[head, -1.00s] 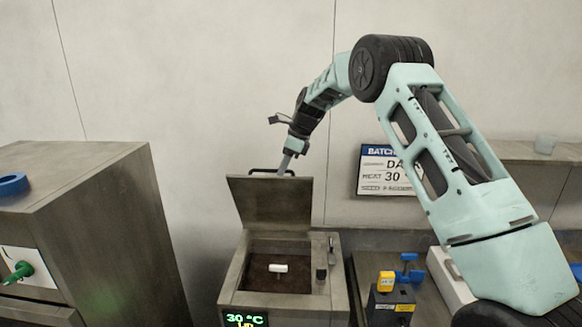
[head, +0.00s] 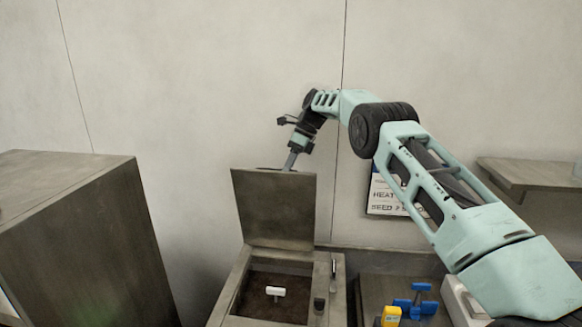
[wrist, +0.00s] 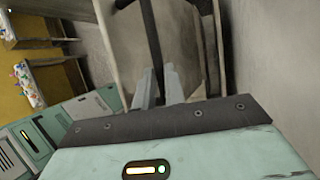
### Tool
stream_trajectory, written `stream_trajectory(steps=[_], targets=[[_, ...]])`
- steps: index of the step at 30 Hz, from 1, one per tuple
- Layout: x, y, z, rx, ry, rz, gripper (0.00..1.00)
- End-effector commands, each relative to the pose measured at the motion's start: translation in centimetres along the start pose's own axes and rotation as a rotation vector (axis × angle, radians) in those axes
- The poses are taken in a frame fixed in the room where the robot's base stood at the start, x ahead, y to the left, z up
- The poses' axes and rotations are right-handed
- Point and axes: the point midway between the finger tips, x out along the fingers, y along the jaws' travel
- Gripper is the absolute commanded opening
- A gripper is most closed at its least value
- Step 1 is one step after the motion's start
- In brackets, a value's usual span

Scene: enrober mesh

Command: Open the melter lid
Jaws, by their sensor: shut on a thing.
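The melter lid (head: 274,208) is a flat grey-brown metal panel standing raised, near upright, at the back of the melter (head: 240,268). The melter's opening shows a brown inside with a white T-shaped piece (head: 275,291) in it. My gripper (head: 290,160) is at the top edge of the lid. In the wrist view my gripper (wrist: 160,88) has its two pale fingers closed about the dark bar handle (wrist: 152,30) of the lid. In the head view the handle is mostly hidden behind the lid's top edge.
A large grey metal cabinet (head: 90,230) stands at the left. Right of the melter are a yellow block (head: 391,316) and a blue piece (head: 416,302). A sign (head: 385,196) on the wall is partly hidden by my arm. A shelf (head: 530,173) juts out at the right.

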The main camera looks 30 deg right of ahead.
Motion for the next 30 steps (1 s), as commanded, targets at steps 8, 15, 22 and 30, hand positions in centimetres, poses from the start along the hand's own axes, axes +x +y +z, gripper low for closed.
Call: stream_trajectory(steps=[8,15,22,30], targets=[[0.84,-0.57,-1.06,0.017,0.019,0.007,0.00],[0.85,-0.56,-1.05,0.016,0.018,0.008,0.25],[0.59,-0.32,-0.58,0.010,0.012,0.007,0.33],[0.43,-0.19,-0.41,0.006,0.009,0.005,0.33]])
